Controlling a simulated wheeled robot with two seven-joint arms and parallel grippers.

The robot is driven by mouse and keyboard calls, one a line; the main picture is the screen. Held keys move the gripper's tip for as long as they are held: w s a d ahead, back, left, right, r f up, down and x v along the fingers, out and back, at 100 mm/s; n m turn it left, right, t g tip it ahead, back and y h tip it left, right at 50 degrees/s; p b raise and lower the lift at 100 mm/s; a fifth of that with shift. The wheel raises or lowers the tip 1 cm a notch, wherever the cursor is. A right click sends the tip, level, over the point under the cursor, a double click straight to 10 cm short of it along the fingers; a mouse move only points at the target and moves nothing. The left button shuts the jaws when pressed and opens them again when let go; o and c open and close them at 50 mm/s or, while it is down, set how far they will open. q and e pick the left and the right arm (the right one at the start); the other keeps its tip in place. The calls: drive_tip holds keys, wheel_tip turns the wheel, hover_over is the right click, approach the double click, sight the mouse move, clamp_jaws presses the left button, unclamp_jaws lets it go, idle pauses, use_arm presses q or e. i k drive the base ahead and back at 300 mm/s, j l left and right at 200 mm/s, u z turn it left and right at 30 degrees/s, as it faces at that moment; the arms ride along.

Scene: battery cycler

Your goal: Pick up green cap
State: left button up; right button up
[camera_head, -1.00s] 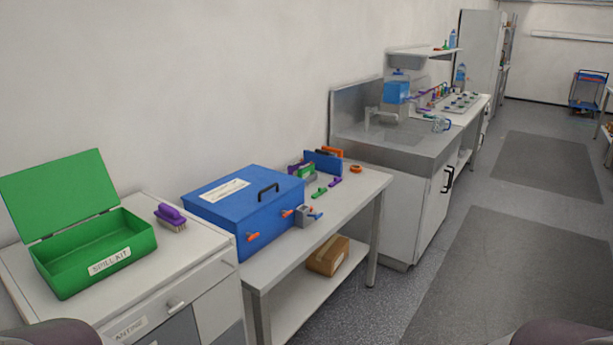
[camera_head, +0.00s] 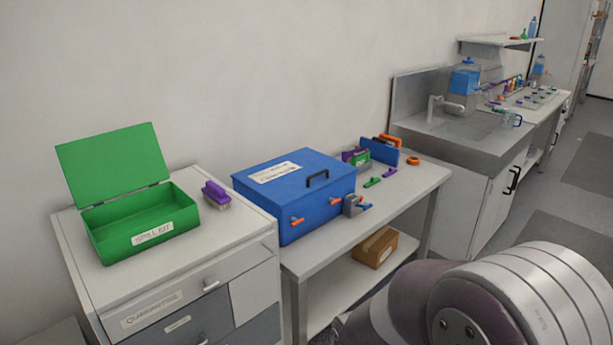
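I cannot make out for certain which thing is the green cap. A small green piece (camera_head: 372,182) lies on the white bench (camera_head: 420,180), right of the blue box (camera_head: 290,205). Another green piece (camera_head: 361,160) stands among coloured pieces behind it. A tiny green item (camera_head: 523,34) shows on the far wall shelf, too small to identify. One of my arms fills the lower right of the view, but its gripper is not visible. My other gripper is out of view too.
An open green spill kit box (camera_head: 140,225) and a purple brush (camera_head: 216,196) sit on a drawer cabinet at left. A cardboard box (camera_head: 375,247) is on the bench's lower shelf. A sink counter (camera_head: 450,145) stands beyond the bench.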

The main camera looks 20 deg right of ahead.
sight(374, 181)
drive_tip(key=i+l+u, duration=0.25)
drive_tip(key=l, duration=0.15)
drive_tip(key=i+l+u, duration=0.25)
drive_tip(key=l, duration=0.2)
drive_tip(key=l+u, duration=0.2)
drive_tip(key=l, duration=0.25)
drive_tip(key=i+l+u, duration=0.1)
drive_tip(key=l+u, duration=0.15)
drive_tip(key=l, duration=0.25)
drive_tip(key=l+u, duration=0.25)
drive_tip(key=l, duration=0.3)
drive_tip(key=i+l, duration=0.1)
drive_tip(key=l, duration=1.85)
drive_tip(key=i+l+u, duration=0.1)
drive_tip(key=l, duration=0.9)
drive_tip(key=i, duration=0.05)
